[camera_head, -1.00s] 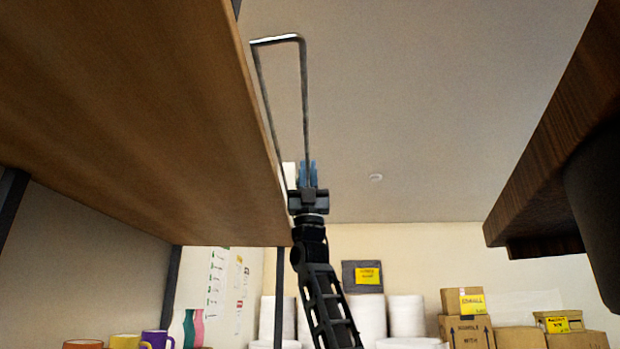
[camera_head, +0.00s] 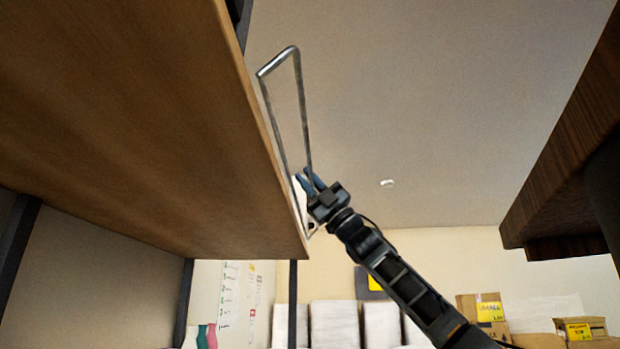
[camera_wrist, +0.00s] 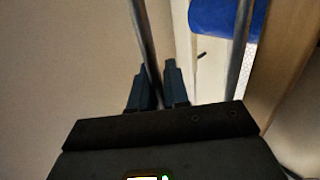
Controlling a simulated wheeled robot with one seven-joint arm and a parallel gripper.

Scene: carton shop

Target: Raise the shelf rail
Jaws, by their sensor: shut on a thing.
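The shelf rail (camera_head: 302,100) is a thin grey metal loop beside the front edge of the wooden shelf (camera_head: 130,130), seen from below. Its far crossbar slants upward to the right in the head view. My gripper (camera_head: 308,180), with blue-grey fingers, is shut on the rail's outer long bar. In the wrist view the fingers (camera_wrist: 157,85) stand either side of that bar (camera_wrist: 144,45). The second bar (camera_wrist: 238,50) runs to the right, nearer the shelf. The exact contact and the rail's near end are partly hidden.
A blue object (camera_wrist: 226,16) shows beyond the rail in the wrist view. A dark wooden board (camera_head: 565,150) overhangs at the right. White stacks (camera_head: 335,325) and cartons (camera_head: 482,308) stand along the back wall. Open space lies between shelf and board.

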